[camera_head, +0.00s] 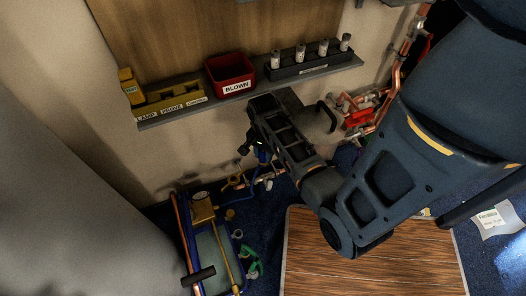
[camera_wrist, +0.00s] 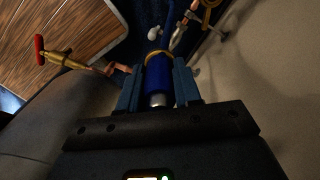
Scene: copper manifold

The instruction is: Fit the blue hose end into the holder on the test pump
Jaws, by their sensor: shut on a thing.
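The blue hose end (camera_wrist: 158,82) is between the two fingers of my gripper (camera_wrist: 157,75) in the wrist view. It has a yellow ring near the fingertips and a silvery tip towards the palm; the blue hose (camera_wrist: 169,18) runs on beyond. In the head view my gripper (camera_head: 260,156) is beside the wall below the shelf, with a bit of blue showing at its fingers. The test pump (camera_head: 212,250) stands on the floor at lower left, below and left of my gripper. I cannot make out its holder for certain.
A shelf (camera_head: 180,116) on the wall carries a red bin (camera_head: 229,74) marked BLOWN, yellow bins and a dark rack. Copper pipes (camera_head: 401,65) and a red fitting (camera_head: 360,114) are at right. A wooden board (camera_head: 365,262) lies on the blue floor.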

